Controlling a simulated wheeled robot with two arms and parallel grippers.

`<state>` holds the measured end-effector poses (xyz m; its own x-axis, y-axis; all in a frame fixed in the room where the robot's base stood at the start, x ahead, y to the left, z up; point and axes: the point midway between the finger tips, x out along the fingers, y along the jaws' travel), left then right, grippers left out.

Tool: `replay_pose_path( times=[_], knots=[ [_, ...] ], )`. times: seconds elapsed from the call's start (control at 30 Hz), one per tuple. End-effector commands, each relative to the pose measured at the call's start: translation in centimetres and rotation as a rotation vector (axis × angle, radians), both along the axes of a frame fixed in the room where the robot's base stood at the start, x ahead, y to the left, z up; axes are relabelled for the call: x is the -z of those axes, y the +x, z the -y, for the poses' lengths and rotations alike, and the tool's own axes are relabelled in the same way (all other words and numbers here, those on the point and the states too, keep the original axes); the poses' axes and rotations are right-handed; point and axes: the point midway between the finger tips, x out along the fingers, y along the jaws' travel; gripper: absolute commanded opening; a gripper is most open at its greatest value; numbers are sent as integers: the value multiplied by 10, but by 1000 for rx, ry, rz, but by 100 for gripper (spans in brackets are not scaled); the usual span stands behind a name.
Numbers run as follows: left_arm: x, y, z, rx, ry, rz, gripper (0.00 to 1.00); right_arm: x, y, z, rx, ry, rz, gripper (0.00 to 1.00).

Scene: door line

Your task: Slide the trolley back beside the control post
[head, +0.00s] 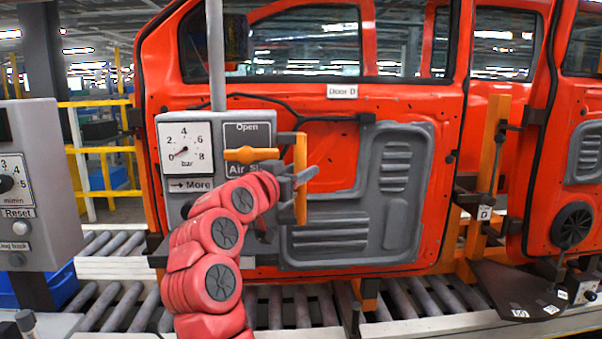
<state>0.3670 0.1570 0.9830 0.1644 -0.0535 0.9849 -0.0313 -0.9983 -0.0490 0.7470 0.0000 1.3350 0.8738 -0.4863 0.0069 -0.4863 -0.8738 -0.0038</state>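I cannot make out a trolley for certain.
Red Door D (340,92) stands behind the post, above a roller conveyor (420,297). A grey box with a Reset button (22,228) is close at the left. A dark tray-like plate (500,285) juts out at the lower right.

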Motion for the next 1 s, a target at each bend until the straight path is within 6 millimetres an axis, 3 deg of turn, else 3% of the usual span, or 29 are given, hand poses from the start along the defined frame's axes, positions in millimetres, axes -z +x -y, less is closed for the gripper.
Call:
replay_pose_path(
  times=[0.1,0.47,0.67,1.0],
  knots=[
    [0,0,0,0,0,0,50,1,0,0,1,-1,-3,61],
    [2,0,0,0,0,0,50,3,-5,-4,0,0,-4,61],
    [10,0,0,0,0,0,50,5,-39,-24,-4,2,-5,61],
    [24,0,0,0,0,0,50,5,-116,-67,-3,2,-6,61]
  ],
)
